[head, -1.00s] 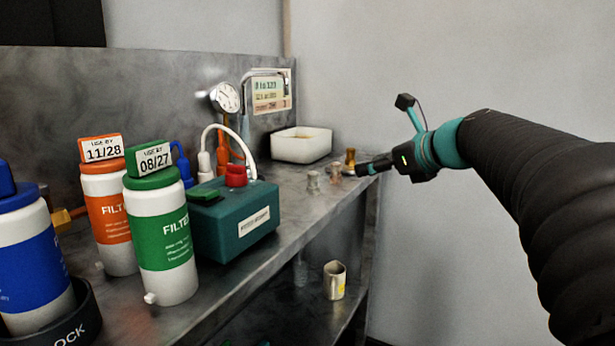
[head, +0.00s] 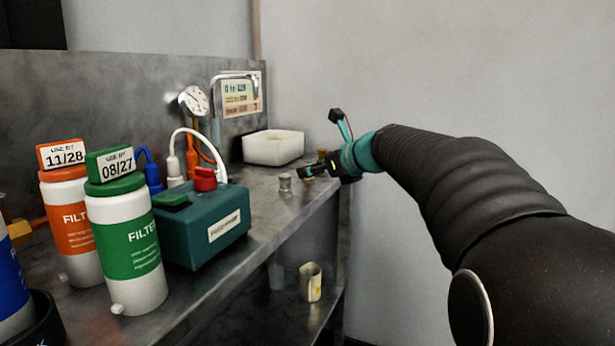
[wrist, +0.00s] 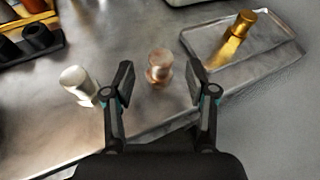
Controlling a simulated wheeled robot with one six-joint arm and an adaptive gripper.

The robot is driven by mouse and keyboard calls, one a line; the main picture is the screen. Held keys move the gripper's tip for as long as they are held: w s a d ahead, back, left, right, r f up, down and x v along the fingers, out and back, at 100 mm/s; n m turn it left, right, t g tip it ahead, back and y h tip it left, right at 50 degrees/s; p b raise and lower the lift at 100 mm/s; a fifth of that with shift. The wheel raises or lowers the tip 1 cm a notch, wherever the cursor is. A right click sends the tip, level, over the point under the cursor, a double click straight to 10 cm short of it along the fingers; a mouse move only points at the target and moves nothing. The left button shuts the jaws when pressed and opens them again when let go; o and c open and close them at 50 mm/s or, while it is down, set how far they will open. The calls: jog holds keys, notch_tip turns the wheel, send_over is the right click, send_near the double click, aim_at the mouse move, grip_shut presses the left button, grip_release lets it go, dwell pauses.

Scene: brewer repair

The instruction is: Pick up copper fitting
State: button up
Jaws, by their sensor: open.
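The copper fitting (wrist: 159,68) stands upright on the metal bench, pinkish with a round cap and wider base, in the wrist view. It lies between and slightly beyond the fingertips of my gripper (wrist: 160,84), which is open and empty. A silver-white fitting (wrist: 77,82) stands left of the left finger; it also shows in the head view (head: 285,183). A gold fitting (wrist: 235,38) is in a shallow metal tray (wrist: 278,72) at the right. In the head view, my gripper (head: 304,171) is low over the bench end and hides the copper fitting.
Dark cylindrical parts (wrist: 38,37) sit in a holder at the wrist view's upper left. In the head view, a white bin (head: 273,149) stands behind my gripper, and a teal box (head: 200,232) and filter bottles (head: 127,250) stand at left. The bench's right edge is close.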

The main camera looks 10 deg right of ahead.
jog(key=x, duration=0.3)
jog(key=shift+w, duration=0.1)
grip_shut()
jog(key=shift+r, duration=0.15)
notch_tip(320, 180, up, 5)
jog(key=shift+d+f+p, duration=0.1)
jog(key=shift+f+p, duration=0.15)
jog(key=shift+p, duration=0.55)
jog(key=d+r+p, duration=0.1)
jog(key=d+r, duration=0.5)
jog(key=d, duration=0.5)
jog(key=shift+s+d+p, duration=0.2)
jog(key=shift+s+p, duration=0.15)
